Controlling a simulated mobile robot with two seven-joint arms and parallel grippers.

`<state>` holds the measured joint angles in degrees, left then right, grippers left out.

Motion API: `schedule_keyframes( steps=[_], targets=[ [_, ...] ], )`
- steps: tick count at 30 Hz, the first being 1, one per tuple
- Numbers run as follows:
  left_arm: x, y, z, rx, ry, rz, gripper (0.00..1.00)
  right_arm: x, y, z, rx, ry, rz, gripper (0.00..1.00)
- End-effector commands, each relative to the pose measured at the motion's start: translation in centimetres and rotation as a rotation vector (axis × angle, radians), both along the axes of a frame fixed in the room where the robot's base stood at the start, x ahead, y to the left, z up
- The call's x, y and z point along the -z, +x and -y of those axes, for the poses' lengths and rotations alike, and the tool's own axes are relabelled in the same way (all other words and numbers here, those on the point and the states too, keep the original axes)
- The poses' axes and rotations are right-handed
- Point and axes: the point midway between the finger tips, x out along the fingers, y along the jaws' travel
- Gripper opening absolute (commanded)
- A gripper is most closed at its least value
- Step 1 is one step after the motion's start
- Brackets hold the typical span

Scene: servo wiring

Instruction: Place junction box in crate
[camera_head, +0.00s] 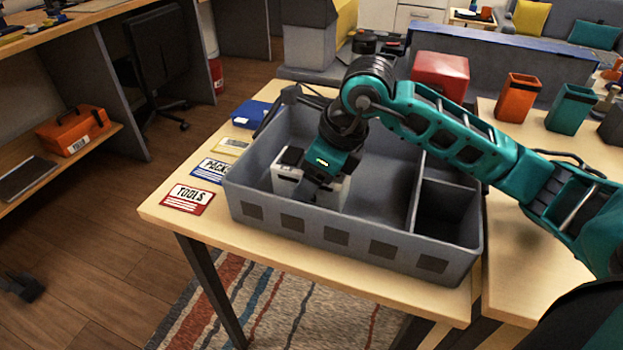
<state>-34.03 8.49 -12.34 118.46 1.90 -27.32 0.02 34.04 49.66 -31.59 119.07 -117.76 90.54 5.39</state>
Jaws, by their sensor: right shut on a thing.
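The grey crate (300,226) stands on the wooden table, with a large left compartment and a smaller right one. My right gripper (317,180) reaches down into the large compartment, near its front left part. It is shut on a pale grey-white box, the junction box (333,193), which sits inside the crate walls. The gripper covers the middle of the box, and the crate's front wall hides its bottom, so I cannot tell whether it touches the crate floor. My left gripper is not in view.
Red TOOLS (188,199) and blue PACK (211,170) labels lie left of the crate. The small right compartment (447,208) looks empty. A red box (440,73), an orange cup (517,97) and a teal cup (570,108) stand behind and to the right.

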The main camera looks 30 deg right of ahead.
Motion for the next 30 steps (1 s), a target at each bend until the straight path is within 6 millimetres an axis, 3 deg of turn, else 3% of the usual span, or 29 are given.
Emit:
schedule_keyframes(
  steps=[10, 11, 18, 26, 30],
  targets=[
    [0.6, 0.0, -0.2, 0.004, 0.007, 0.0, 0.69, 0.3, 0.1, 0.0, 0.0, 0.0, 0.004, 0.27],
    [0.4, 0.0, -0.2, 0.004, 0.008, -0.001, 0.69, 0.2, 0.0, 0.0, -0.001, 0.0, 0.002, 0.69],
    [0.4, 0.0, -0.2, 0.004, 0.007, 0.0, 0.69, 0.2, 0.0, 0.0, 0.0, 0.001, 0.002, 0.92],
    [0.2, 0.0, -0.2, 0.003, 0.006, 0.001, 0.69, 0.0, 0.0, 0.0, 0.0, 0.001, 0.002, 0.92],
    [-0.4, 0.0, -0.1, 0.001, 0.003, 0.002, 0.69, -1.1, -0.1, 0.3, 0.001, -0.001, 0.006, 0.92]
  ],
)
